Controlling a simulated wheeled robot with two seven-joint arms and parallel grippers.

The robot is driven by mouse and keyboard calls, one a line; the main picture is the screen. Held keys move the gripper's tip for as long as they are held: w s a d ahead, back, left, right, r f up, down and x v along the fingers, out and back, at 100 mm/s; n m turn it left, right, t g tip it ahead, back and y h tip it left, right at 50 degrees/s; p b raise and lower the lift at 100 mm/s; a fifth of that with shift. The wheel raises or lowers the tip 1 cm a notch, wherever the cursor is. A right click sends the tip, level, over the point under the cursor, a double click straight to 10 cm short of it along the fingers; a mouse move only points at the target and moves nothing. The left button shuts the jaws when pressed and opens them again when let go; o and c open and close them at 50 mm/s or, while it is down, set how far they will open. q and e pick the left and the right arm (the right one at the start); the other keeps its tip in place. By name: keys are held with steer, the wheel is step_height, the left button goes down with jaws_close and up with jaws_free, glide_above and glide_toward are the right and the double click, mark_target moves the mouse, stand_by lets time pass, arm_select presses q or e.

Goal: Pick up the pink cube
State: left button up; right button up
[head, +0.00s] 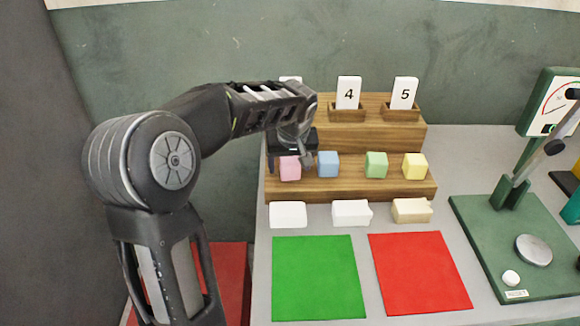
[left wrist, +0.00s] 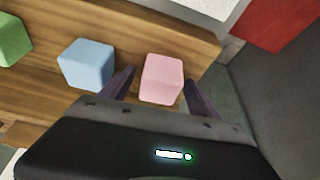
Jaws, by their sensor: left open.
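The pink cube (head: 290,168) sits at the left end of the lower wooden step in the head view, partly covered by my left gripper (head: 291,160). In the left wrist view the pink cube (left wrist: 161,79) lies between the two dark fingers of my left gripper (left wrist: 160,88). The fingers are apart, with a gap on each side of the cube. The cube rests on the wood. My right gripper is in neither view.
A blue cube (head: 328,164) stands close to the right of the pink one, then a green cube (head: 376,164) and a yellow cube (head: 414,166). White blocks (head: 288,214) lie in front. A green mat (head: 318,278), a red mat (head: 420,272) and a press (head: 520,235) are nearer and right.

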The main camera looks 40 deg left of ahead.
arm_select(q)
steer(key=shift+c, duration=0.2)
steer(key=c, duration=1.4)
